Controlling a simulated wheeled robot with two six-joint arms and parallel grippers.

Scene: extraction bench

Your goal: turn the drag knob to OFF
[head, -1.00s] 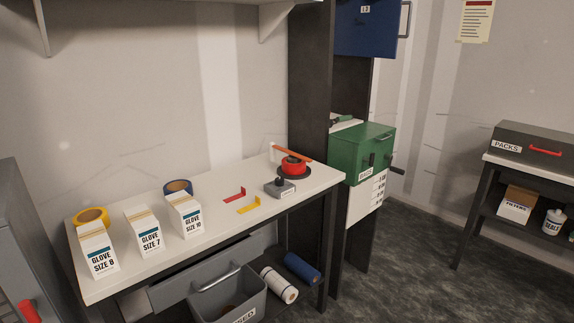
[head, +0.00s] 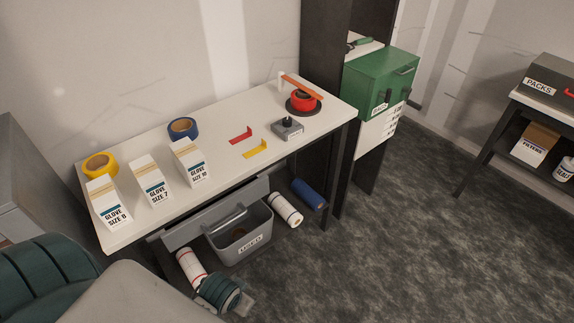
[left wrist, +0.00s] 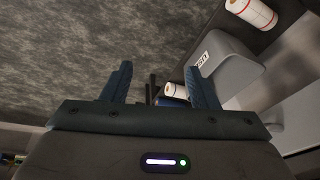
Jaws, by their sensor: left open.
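A small grey box (head: 291,132) with a black knob (head: 288,121) on top stands at the right part of the white bench. Its label and the knob's setting are too small to read. Left of the green cabinet, a red round drum (head: 304,101) on a black base has an orange bar across its top. I cannot tell for certain which part is the drag knob. My left gripper (left wrist: 160,85) is open and empty in the left wrist view, with its fingers spread over the floor. It is low and well away from the box and drum. My right gripper is out of view.
The white bench (head: 230,115) holds glove boxes (head: 152,182), yellow tape (head: 100,165), blue tape (head: 183,128), and red (head: 240,135) and yellow (head: 256,149) brackets. A grey bin (head: 240,243) and rolls (head: 287,209) lie below. A green cabinet (head: 380,82) stands right. Floor at right is clear.

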